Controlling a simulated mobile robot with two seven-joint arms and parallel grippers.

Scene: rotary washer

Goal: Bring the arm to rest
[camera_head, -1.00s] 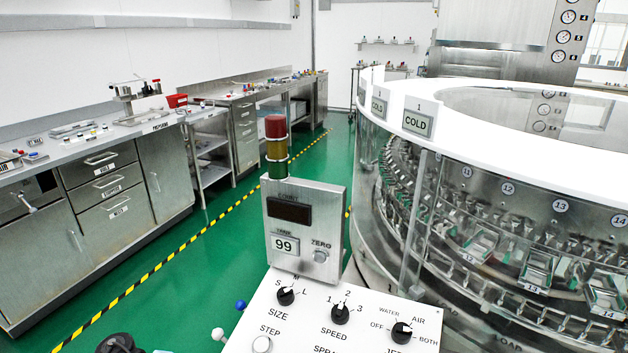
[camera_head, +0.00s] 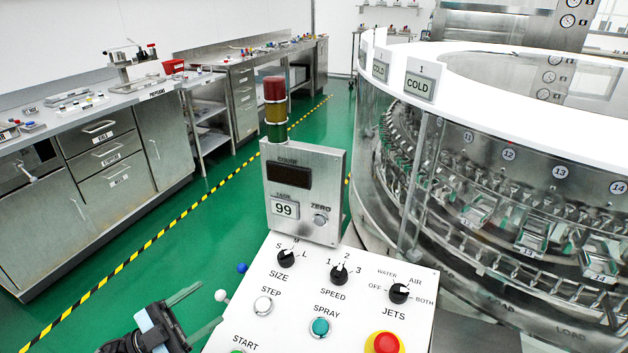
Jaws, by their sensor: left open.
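My left gripper (camera_head: 196,312) shows at the bottom, left of the control panel's edge, over the green floor. Its two long, clear-looking fingers are apart and point up and to the right, with nothing seen between them. The fingers end close to the panel's left edge; whether they touch it I cannot tell. My right gripper is not in view.
The white control panel (camera_head: 362,319) carries knobs, buttons and a red stop button (camera_head: 384,343). White and blue ball-ended levers stick out at its left. The round washer (camera_head: 400,160) stands right. Steel benches (camera_head: 100,190) line the left; green floor between is clear.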

